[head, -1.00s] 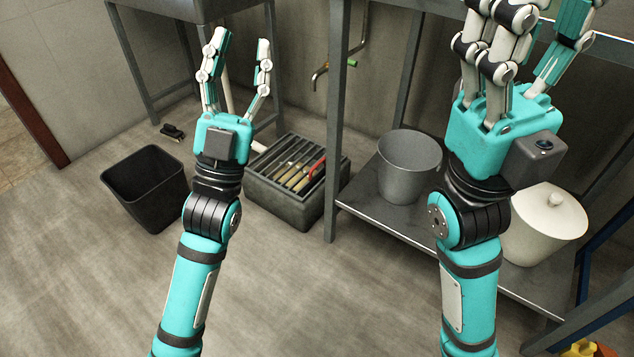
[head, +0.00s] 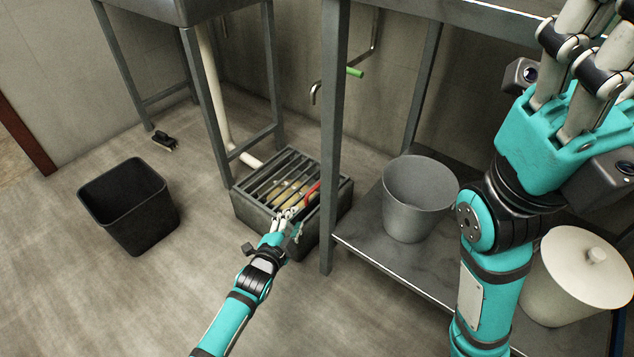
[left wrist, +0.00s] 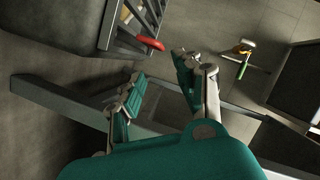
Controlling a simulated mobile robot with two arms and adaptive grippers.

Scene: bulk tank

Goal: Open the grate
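The grate (head: 268,178), made of dark parallel bars, lies over a dark grey box (head: 262,218) on the floor. A red handle (head: 312,195) is at its right end; pale pieces show beneath the bars. My left gripper (head: 288,214) is at the box's front edge, just short of the handle. In the left wrist view, the fingers of my left gripper (left wrist: 160,68) are apart with nothing between them, and the red handle (left wrist: 148,42) is just beyond their tips. My right gripper (head: 582,62) is raised at the upper right; its fingertips are cut off.
A table leg (head: 334,150) stands close to the box's right side. The low shelf holds a grey bucket (head: 415,205) and a white lidded pot (head: 572,275). A black bin (head: 130,205) stands at the left. The floor in front is clear.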

